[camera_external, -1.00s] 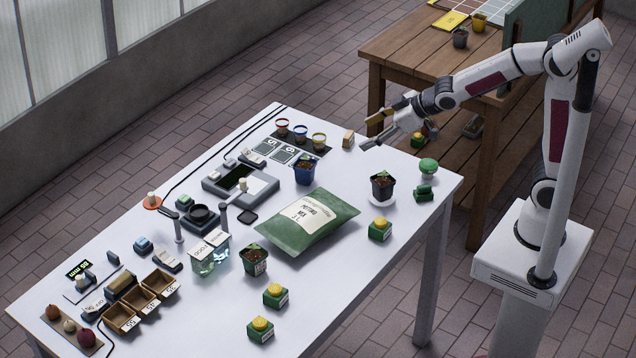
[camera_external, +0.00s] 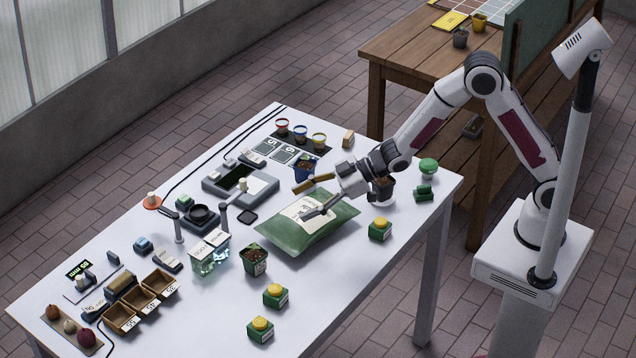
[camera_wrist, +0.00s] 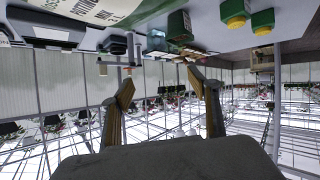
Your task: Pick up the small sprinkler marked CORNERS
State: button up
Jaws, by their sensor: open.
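No marking CORNERS is legible, so I cannot tell which item is the sprinkler so marked. Small green boxes with yellow domed tops stand on the white table: one at the right (camera_external: 380,229), one nearer the front (camera_external: 275,295) and one at the front edge (camera_external: 260,329). Two such boxes also show in the wrist view, one (camera_wrist: 235,14) beside the other (camera_wrist: 263,20). My gripper (camera_external: 298,204) is open and empty above the green potting mix bag (camera_external: 290,238), its fingers pointing left. Both fingers (camera_wrist: 160,76) show apart in the wrist view.
A green mushroom-shaped item (camera_external: 428,167) stands at the right end. Wooden trays (camera_external: 140,302) and a grey device (camera_external: 240,185) occupy the left and back. The front right tabletop is clear.

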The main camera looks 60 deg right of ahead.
jog(key=s+a+f+n+g+y, duration=0.2)
jog(key=s+a+f, duration=0.1)
jog(key=a+f, duration=0.4)
jog(key=n+g+y, duration=0.1)
jog(key=g+y, duration=0.1)
jog(key=y, duration=0.1)
send_near(278, 287)
jog(key=x, duration=0.3)
jog(key=shift+s+f, duration=0.1)
jog(key=shift+x, duration=1.3)
jog(key=shift+a, duration=0.15)
jog(key=shift+t, duration=0.4)
jog(key=shift+x, duration=2.45)
